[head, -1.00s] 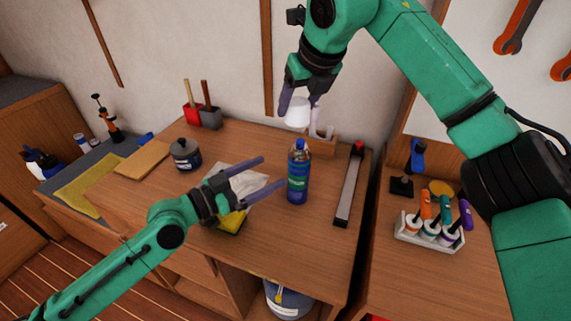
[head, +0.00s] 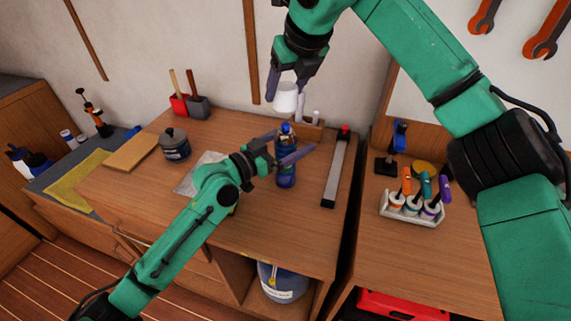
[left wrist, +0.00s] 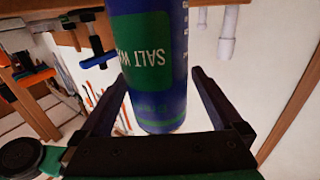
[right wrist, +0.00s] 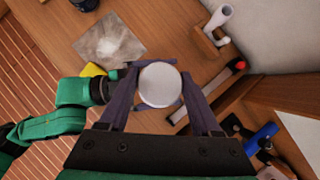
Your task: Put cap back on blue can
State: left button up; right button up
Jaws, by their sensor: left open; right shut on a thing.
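The blue can (head: 286,177) with a green band stands upright on the wooden bench, its top uncapped. My left gripper (head: 294,145) is open, with its fingers on either side of the can's upper part. In the left wrist view the can (left wrist: 155,60) appears upside down between the spread fingers, and contact cannot be told. My right gripper (head: 285,82) is shut on the white cap (head: 286,98) and holds it above the can. In the right wrist view the cap (right wrist: 160,84) sits between the fingertips and hides most of the can.
A black-and-grey long tool with a red end (head: 337,165) lies right of the can. A wooden holder with white tubes (head: 308,124) stands behind it. A grey pot (head: 174,145) and a pale sheet (head: 203,170) are to the left. A marker rack (head: 412,207) stands on the right bench.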

aim_at(285, 123)
pick_arm(q)
jog(key=shift+w+d, duration=0.25)
jog(key=shift+d, duration=0.1)
jog(key=shift+s, duration=0.1)
pick_arm(e)
jog(key=shift+s, duration=0.1)
pick_arm(q)
grip_shut()
pick_arm(e)
jog(key=shift+f, duration=2.45)
jog(key=shift+f, duration=0.85)
jog(key=shift+f, duration=0.65)
